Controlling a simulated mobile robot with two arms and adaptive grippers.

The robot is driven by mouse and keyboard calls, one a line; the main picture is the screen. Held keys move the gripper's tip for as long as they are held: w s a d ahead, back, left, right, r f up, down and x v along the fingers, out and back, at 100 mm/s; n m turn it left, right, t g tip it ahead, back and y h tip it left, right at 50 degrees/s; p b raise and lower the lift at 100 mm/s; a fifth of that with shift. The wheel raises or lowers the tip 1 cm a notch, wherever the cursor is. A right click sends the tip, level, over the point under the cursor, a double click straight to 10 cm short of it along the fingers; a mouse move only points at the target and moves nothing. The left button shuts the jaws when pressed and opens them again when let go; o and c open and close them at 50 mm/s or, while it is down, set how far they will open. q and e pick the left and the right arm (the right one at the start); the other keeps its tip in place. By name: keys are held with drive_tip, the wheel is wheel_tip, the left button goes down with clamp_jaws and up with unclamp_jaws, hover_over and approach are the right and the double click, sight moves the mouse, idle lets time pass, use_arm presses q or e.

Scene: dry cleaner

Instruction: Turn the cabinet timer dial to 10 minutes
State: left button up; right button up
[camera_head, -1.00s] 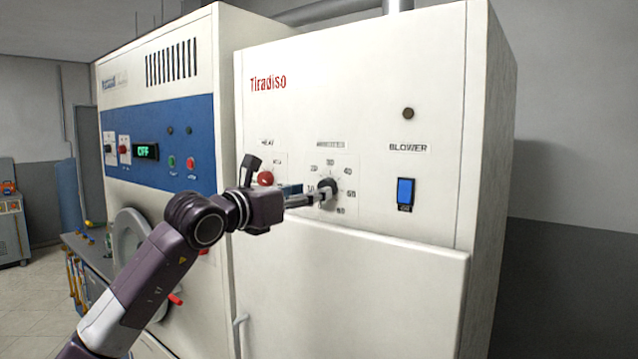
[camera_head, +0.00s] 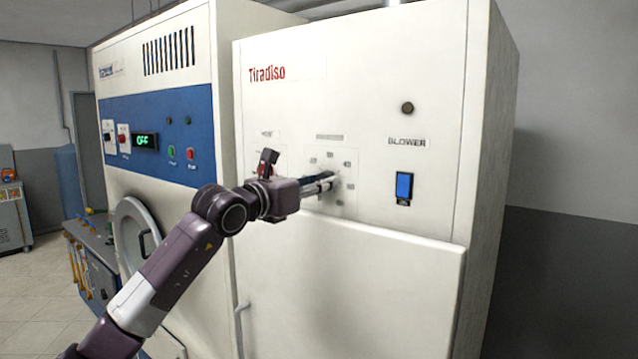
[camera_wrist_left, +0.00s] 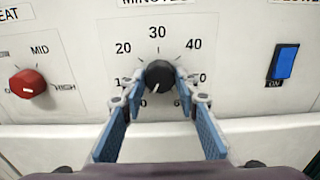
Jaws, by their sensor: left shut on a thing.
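The black timer dial (camera_wrist_left: 159,75) sits on the cabinet's white panel under the MINUTES label, with 20, 30 and 40 printed around its top. A pale mark on its face points down and slightly left, toward the 0. My left gripper (camera_head: 332,181) reaches the panel from the left in the head view and mostly hides the dial there. In the left wrist view its blue-padded fingers (camera_wrist_left: 160,84) are closed on the dial's two sides. The numbers low on the scale are partly covered by the fingertips. My right gripper is not in view.
A red heat knob (camera_wrist_left: 28,83) is left of the dial. A blue BLOWER switch (camera_head: 404,187) is to the right. The cabinet door (camera_head: 345,290) protrudes below the panel. A machine with a blue panel (camera_head: 160,140) stands to the left.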

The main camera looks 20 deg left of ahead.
use_arm(q)
drive_tip(key=shift+c, duration=0.6)
drive_tip(key=shift+f+m+b, duration=0.1)
drive_tip(key=shift+m+b, duration=3.2)
drive_tip(key=shift+m, duration=1.6)
drive_tip(key=o, duration=1.1)
drive_tip(key=shift+o, duration=0.2)
